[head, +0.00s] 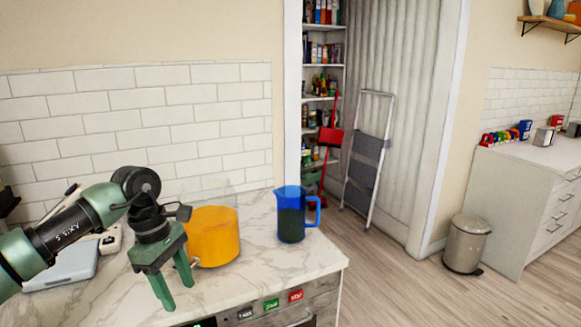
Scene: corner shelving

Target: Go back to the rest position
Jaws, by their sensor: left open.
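My left gripper (176,290) is green and comes in from the left. Its two fingers point down and stand apart, with nothing between them, over the front part of the marble counter (240,292). My right gripper is not in the head view. An orange-filled clear container (214,238) stands just right of and behind my left gripper, partly hidden by it. A blue pitcher (291,216) with dark contents and a handle on its right stands upright farther right on the counter.
A pale blue flat item (62,266) lies on the counter under my left arm. The counter's right end is clear. A folded ladder (368,155) and pantry shelves (322,85) stand behind. A trash bin (466,244) is on the floor by the white cabinet (541,197).

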